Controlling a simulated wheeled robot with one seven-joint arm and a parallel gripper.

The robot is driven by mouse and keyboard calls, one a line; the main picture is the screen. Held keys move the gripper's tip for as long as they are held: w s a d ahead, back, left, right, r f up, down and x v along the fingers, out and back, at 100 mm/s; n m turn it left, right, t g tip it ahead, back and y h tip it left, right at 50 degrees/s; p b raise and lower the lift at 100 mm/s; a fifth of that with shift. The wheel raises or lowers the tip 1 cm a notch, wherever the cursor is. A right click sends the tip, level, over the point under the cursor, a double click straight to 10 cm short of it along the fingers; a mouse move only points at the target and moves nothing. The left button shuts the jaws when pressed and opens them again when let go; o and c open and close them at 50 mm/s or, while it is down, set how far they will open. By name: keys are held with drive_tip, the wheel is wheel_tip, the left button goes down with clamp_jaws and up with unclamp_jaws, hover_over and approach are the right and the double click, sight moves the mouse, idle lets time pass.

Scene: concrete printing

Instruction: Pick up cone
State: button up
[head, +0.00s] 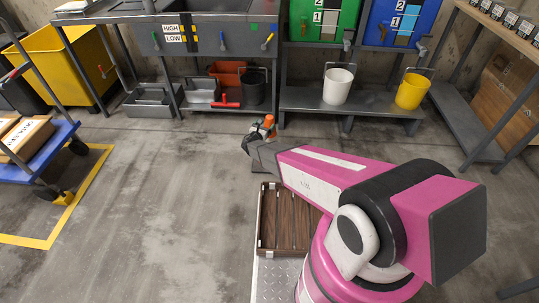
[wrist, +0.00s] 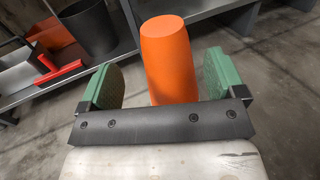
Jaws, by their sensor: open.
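The orange cone (wrist: 169,60) stands between the two green finger pads of my gripper (wrist: 162,80) in the wrist view. Its rounded top end shows, and its lower part is hidden behind the dark gripper bar. The jaws are open, with a clear gap on the left of the cone and a narrow one on the right. In the head view only a small part of the cone (head: 268,121) shows at the end of my pink arm, beside my gripper (head: 258,134).
A metal workbench (head: 225,40) with red and dark containers on its lower shelf stands just beyond. A white bucket (head: 337,87) and yellow bucket (head: 411,91) sit on a shelf to the right. A blue cart (head: 45,155) is at left; the floor between is clear.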

sight(268, 122)
drive_tip(key=x, duration=0.5)
drive_tip(key=shift+d+r, duration=0.1)
drive_tip(key=shift+d, duration=0.25)
drive_tip(key=shift+s, duration=0.1)
drive_tip(key=c, duration=1.5)
drive_tip(key=shift+r, duration=0.1)
clamp_jaws()
